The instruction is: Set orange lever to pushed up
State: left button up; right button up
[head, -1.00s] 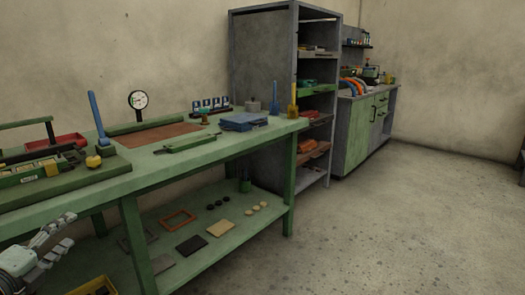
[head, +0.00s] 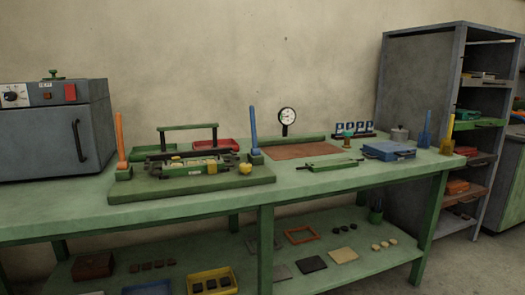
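The orange lever (head: 120,138) stands nearly upright in a small green block at the left end of a green-based roller device (head: 200,183) on the bench. Its handle points up, leaning slightly. A blue lever (head: 253,128) stands nearly upright at the device's right end. A yellow knob (head: 245,168) sits beside the blue lever's foot. Neither of my grippers can be made out in the head view, and nothing touches the orange lever.
The green workbench (head: 330,185) runs across the view. A grey oven (head: 50,130) stands left of the orange lever. A red tray (head: 228,144) lies behind the device. A dial gauge (head: 288,116), a blue case (head: 388,151) and a shelf cabinet (head: 420,85) are to the right.

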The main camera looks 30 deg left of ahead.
aim_at(122, 165)
jog(key=u, duration=1.85)
